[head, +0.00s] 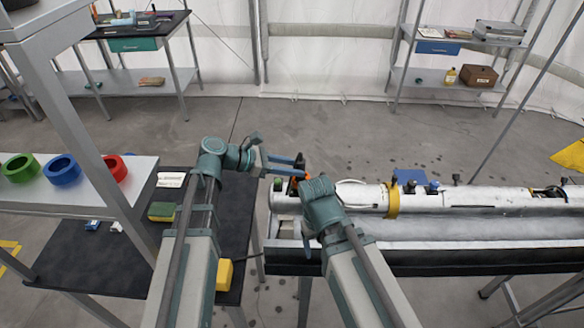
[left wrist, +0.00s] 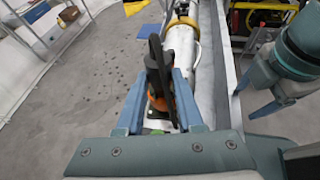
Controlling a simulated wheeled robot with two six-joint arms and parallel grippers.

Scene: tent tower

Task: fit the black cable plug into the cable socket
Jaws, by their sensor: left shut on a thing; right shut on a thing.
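My left gripper (head: 282,167) is shut on a black and orange piece (head: 299,163), which I take for the black cable plug. In the left wrist view the black part (left wrist: 157,72) stands up between the blue fingers, with orange low between them. The piece is at the left end of a long white tube (head: 460,197). My right gripper (head: 318,192) is close beside it, lower and to the right. I cannot make out the cable socket for certain.
The tube lies along a grey trough (head: 480,229) and carries a yellow ring (head: 392,200) and small blue fittings (head: 411,186). A white cable (head: 351,183) loops near its left end. A black-topped table (head: 95,265) stands at left. Shelves are at the back; the floor between is clear.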

